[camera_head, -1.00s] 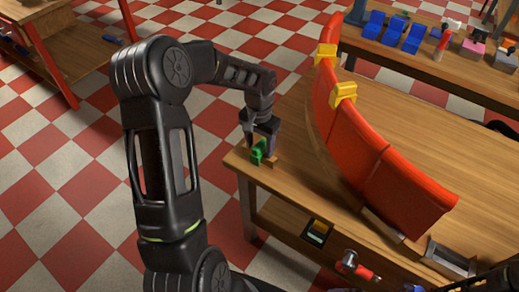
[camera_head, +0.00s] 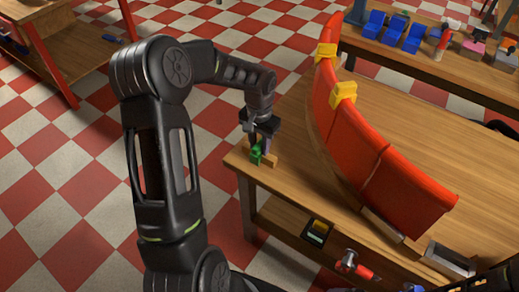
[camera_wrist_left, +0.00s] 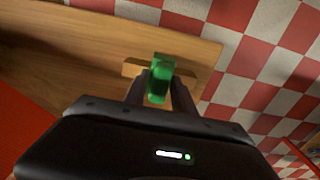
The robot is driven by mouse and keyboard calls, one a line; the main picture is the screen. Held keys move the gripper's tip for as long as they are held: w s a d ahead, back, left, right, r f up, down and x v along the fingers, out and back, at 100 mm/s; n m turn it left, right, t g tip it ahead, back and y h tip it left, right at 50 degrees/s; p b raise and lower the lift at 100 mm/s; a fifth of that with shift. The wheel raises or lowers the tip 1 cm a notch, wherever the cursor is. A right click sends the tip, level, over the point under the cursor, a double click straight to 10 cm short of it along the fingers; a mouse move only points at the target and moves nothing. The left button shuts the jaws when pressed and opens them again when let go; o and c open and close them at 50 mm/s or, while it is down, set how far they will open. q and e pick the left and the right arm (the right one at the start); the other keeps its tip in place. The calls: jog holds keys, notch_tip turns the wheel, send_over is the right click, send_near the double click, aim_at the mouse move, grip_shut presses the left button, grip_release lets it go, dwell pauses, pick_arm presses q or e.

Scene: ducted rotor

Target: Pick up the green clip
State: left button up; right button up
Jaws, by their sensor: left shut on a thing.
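The green clip (camera_head: 256,155) is at the left corner of the wooden workbench, at a small wooden block (camera_head: 271,160). My left gripper (camera_head: 260,145) points down at it. In the left wrist view the green clip (camera_wrist_left: 159,80) sits between the two fingertips of my left gripper (camera_wrist_left: 158,92), which is shut on it. The wooden block (camera_wrist_left: 132,68) shows behind and beside the clip there. I cannot tell whether the clip still touches the block. Dark parts at the lower right of the head view may be my right arm; its fingers are not clear.
A long curved red piece (camera_head: 385,170) stands on the workbench (camera_head: 440,115) right of my left gripper, with yellow clips (camera_head: 343,92) on its rim. A second bench behind holds blue blocks (camera_head: 392,30). Checkered floor lies left of the workbench.

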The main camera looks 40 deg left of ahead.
pick_arm(q)
grip_shut()
notch_tip(320, 180, up, 10)
dwell(0.6)
dwell(0.5)
notch_tip(320, 180, up, 5)
jog(key=p, duration=0.4)
send_over(259, 144)
jog(key=shift+w, duration=0.1)
dwell(0.4)
